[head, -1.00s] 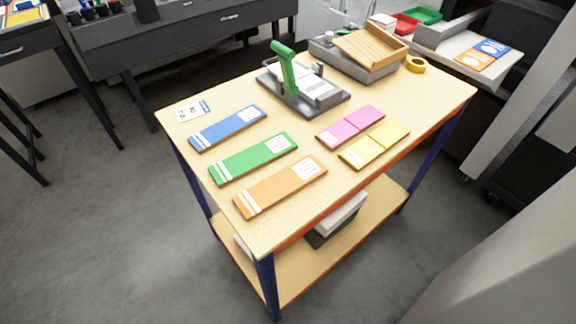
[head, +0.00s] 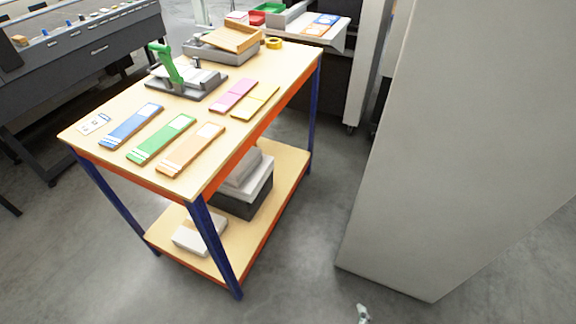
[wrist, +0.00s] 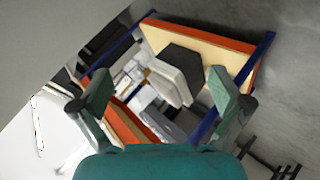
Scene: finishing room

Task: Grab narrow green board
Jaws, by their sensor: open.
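The narrow green board (head: 161,139) lies flat on the wooden table top, between a blue board (head: 131,126) on its left and an orange board (head: 192,149) on its right. It has white stripes at its near end and a white label at its far end. In the wrist view my gripper (wrist: 163,97) is open, its two green-grey fingers spread wide with nothing between them. Beyond the fingers the wrist view shows the table's lower shelf and blue legs. I cannot make out the green board there. A small piece at the bottom edge of the head view may be my gripper.
The table (head: 90,140) also holds pink (head: 233,96) and yellow (head: 256,103) boards, a green-handled press (head: 168,66), a wooden tray (head: 232,38) and yellow tape (head: 274,43). Boxes sit on the lower shelf. A tall grey panel (head: 460,150) stands at right; floor before the table is open.

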